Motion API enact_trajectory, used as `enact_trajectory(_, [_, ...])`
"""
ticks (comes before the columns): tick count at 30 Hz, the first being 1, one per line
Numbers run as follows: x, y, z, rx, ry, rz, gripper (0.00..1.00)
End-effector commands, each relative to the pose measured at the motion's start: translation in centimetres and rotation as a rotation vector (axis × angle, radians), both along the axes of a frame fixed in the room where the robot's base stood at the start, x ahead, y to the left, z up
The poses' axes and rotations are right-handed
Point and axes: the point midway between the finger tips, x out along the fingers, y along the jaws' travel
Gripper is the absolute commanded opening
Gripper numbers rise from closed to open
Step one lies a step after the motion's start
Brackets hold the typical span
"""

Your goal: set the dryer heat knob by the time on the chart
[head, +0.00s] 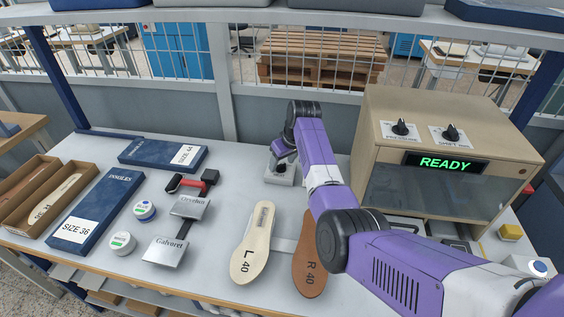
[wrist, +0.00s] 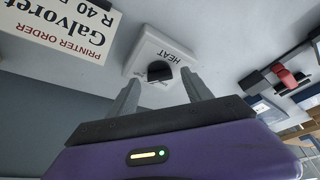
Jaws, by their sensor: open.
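The heat knob (wrist: 160,72) is black and sits on a white housing (wrist: 150,48) marked HEAT in the wrist view. A small pointer shows beside it; the dial marks are too small to read. My gripper (wrist: 161,79) is open, with one finger on each side of the knob in that view. I cannot tell whether the fingers touch it. In the head view the pale knob housing (head: 281,178) stands on the bench beneath my gripper (head: 283,156). I cannot make out a chart with times.
A printer order card (wrist: 65,28) reads Galvoret, R 40. A beige machine (head: 455,140) showing READY stands right, with two knobs on top. Two insoles (head: 250,245), (head: 309,258), stamp blocks (head: 166,251), foil tins (head: 122,243) and size boxes (head: 95,212) occupy the bench.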

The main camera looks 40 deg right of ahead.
Motion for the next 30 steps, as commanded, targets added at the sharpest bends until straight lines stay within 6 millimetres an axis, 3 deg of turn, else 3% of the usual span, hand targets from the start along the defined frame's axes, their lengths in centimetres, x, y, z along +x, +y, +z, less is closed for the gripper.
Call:
enact_trajectory(11, [0.28,-0.05,-0.63,-0.001,-0.001,0.0,0.58])
enact_trajectory(12, [0.26,-0.05,-0.62,-0.001,-0.001,0.0,0.56])
enact_trajectory(21, [0.25,-0.05,-0.62,-0.001,-0.001,0.0,0.0])
enact_trajectory(30, [0.23,-0.16,-0.65,-0.001,0.0,0.037,0.0])
